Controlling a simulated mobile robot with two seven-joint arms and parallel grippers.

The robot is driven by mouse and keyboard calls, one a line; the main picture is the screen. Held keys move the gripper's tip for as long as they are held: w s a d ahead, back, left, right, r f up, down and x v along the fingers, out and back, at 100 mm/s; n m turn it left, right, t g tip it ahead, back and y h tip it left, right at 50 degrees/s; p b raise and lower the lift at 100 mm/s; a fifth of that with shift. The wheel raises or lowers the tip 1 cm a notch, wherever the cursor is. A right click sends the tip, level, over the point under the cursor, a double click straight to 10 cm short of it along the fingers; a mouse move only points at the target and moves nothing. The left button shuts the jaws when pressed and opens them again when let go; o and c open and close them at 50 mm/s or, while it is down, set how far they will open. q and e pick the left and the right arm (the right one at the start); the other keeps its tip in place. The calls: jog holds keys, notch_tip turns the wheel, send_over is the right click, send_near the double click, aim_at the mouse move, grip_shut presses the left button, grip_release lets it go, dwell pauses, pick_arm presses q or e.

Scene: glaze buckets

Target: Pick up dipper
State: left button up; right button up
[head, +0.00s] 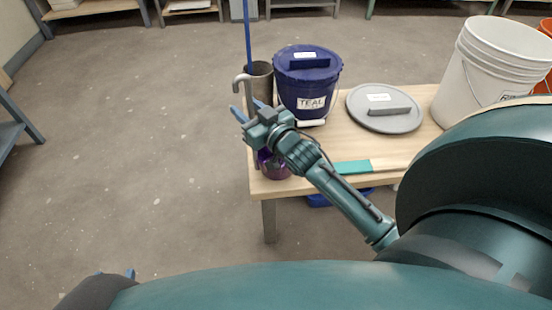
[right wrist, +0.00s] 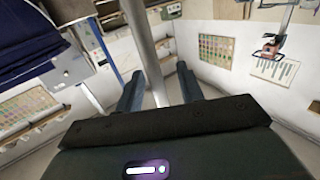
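The dipper (head: 243,81) has a thin grey handle with a hooked top and stands upright at the bench's left edge. Its handle also shows in the right wrist view (right wrist: 143,45). A purple cup (head: 274,169) sits at its foot, partly hidden by my right gripper; I cannot tell whether it belongs to the dipper. My right gripper (head: 249,109) is open, with its two blue fingers on either side of the handle. In the right wrist view (right wrist: 160,92), gaps show beside the handle. My left gripper (head: 116,274) is low at the left, mostly hidden, its blue tips apart.
The floor left of the bench is clear.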

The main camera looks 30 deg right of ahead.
jog(key=shift+w, duration=0.35)
jog(key=shift+c, duration=0.3)
grip_shut()
jog(key=shift+r, duration=0.1)
dwell(0.8)
